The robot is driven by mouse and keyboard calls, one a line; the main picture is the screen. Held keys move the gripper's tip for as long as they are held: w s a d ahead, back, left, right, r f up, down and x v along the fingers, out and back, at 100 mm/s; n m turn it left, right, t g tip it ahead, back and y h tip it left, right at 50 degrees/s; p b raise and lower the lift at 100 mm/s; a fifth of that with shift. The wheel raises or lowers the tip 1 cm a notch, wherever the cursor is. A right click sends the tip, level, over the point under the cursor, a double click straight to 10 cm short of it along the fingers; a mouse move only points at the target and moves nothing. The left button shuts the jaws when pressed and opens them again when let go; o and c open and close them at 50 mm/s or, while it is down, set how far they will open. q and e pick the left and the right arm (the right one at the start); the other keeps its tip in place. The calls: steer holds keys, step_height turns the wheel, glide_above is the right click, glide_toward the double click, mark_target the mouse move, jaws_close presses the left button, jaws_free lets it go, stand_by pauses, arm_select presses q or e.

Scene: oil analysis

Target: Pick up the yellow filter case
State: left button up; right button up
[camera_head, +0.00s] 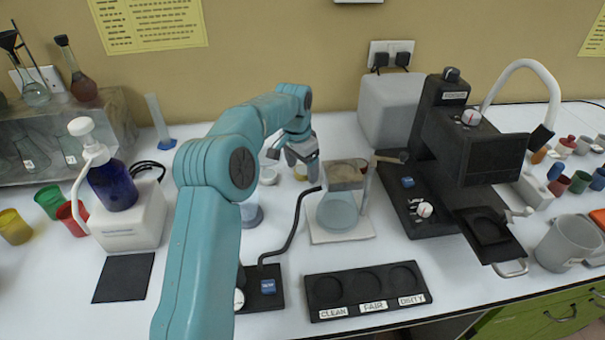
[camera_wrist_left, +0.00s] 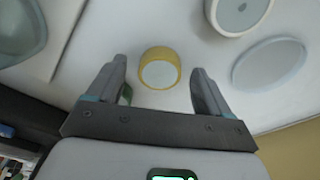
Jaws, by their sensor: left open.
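The yellow filter case (camera_wrist_left: 160,68) is a small round case with a yellow rim and a pale face. In the left wrist view it lies on the white table, between and just beyond the two open fingers of my left gripper (camera_wrist_left: 162,92). The fingers appear apart from it. In the head view only a bit of the yellow case (camera_head: 300,173) shows beside my left gripper (camera_head: 302,172), which hangs over the back of the table. My right gripper is not in view.
A white round container (camera_wrist_left: 240,12) and a pale disc (camera_wrist_left: 268,65) lie right of the case in the wrist view. A glass beaker (camera_head: 338,208) stands on a white plate nearby. A black machine (camera_head: 455,150) stands right. A three-well tray (camera_head: 365,290) lies in front.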

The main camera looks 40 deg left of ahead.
arm_select(q)
steer(key=c, duration=1.1)
steer(key=shift+r, duration=0.1)
